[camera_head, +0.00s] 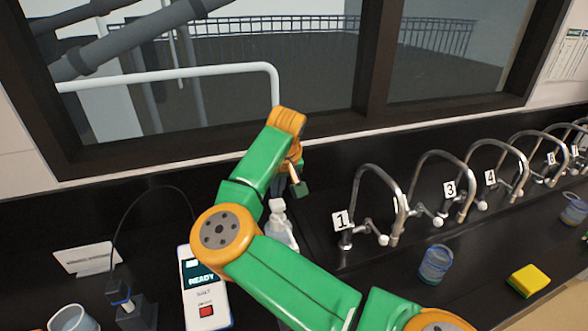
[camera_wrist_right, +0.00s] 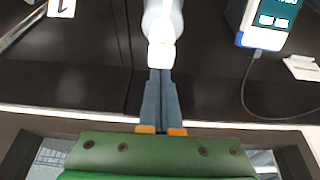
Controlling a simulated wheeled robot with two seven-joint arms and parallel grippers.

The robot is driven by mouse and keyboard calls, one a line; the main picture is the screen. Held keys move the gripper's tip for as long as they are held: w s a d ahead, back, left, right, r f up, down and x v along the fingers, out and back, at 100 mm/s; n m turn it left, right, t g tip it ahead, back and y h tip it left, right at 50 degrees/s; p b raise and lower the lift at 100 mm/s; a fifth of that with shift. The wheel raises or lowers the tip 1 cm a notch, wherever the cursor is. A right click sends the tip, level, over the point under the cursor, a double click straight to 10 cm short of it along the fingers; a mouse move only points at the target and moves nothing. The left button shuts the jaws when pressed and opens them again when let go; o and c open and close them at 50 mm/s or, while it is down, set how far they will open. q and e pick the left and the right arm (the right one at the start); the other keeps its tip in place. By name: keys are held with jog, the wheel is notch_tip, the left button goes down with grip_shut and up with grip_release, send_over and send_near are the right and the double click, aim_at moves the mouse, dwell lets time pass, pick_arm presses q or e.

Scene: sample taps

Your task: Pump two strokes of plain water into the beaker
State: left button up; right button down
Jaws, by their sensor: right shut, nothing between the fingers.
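A clear pump bottle with a white pump head (camera_head: 277,206) stands on the black counter, partly hidden behind my right arm. The wrist view shows the pale bottle (camera_wrist_right: 163,20) and its white head (camera_wrist_right: 161,56) too. My right gripper (camera_wrist_right: 160,76) is shut with nothing in it. Its fingertips are right by the pump head; I cannot tell whether they touch it. A clear open vessel (camera_head: 73,320) is cut off at the lower left. A clear bluish beaker (camera_head: 435,264) stands in front of the taps. No label naming the water is readable. My left gripper is out of view.
A white device reading READY (camera_head: 204,285) stands left of the bottle, beside a small dark stand (camera_head: 130,308) with a cable. Curved numbered taps (camera_head: 398,215) line the right. A yellow sponge (camera_head: 529,280) and another vessel (camera_head: 574,208) are farther right. The window wall is behind.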

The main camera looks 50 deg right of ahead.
jog(key=shift+f, duration=0.1)
jog(key=shift+f+b, duration=0.65)
jog(key=shift+f, duration=0.6)
jog(key=shift+r, duration=0.1)
jog(key=shift+r+p, duration=0.75)
jog(key=shift+r, duration=0.5)
jog(key=shift+r, duration=0.1)
notch_tip(320, 180, up, 6)
jog(key=shift+f, duration=0.1)
